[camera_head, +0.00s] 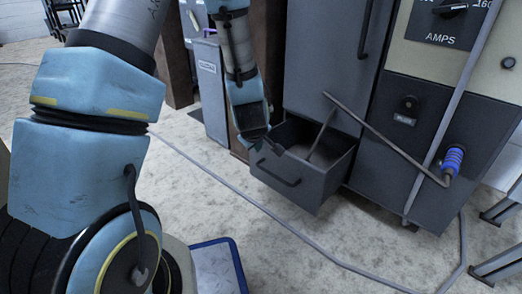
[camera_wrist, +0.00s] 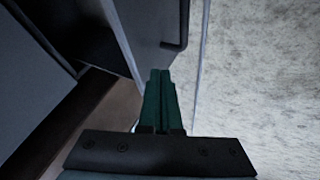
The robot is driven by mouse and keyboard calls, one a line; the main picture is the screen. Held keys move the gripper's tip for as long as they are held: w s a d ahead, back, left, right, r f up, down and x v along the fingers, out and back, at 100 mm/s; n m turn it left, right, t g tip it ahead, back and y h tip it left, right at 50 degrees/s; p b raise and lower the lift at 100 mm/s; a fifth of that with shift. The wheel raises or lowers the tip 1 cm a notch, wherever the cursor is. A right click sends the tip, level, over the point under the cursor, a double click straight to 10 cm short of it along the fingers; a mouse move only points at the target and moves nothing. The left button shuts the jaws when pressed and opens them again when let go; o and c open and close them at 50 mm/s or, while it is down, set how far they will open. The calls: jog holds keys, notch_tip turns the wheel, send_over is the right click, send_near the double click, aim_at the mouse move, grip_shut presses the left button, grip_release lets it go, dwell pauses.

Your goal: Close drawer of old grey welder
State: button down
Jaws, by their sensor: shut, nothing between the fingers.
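The old grey welder (camera_head: 425,140) stands at the right in the head view, with an AMPS panel and a blue connector on its face. Its bottom drawer (camera_head: 325,190) is pulled out, with its open top and dark inside showing. The drawer has a dark bar handle (camera_head: 279,173) on its front. My gripper (camera_head: 262,149) is at the drawer's left front corner; I cannot tell if it touches. In the wrist view my gripper's green fingers (camera_wrist: 160,82) are together and empty, pointing at the drawer front (camera_wrist: 152,35), with the handle to their right.
A grey rod leans from the drawer (camera_head: 322,140), and a cable (camera_head: 385,152) crosses the welder's front toward the blue connector. Another cable (camera_head: 235,188) runs over the floor. A small grey cabinet (camera_head: 212,90) stands behind. The floor before the drawer is mostly clear.

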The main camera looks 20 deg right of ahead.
jog(key=shift+w+d, duration=0.4)
jog(key=shift+d, duration=0.25)
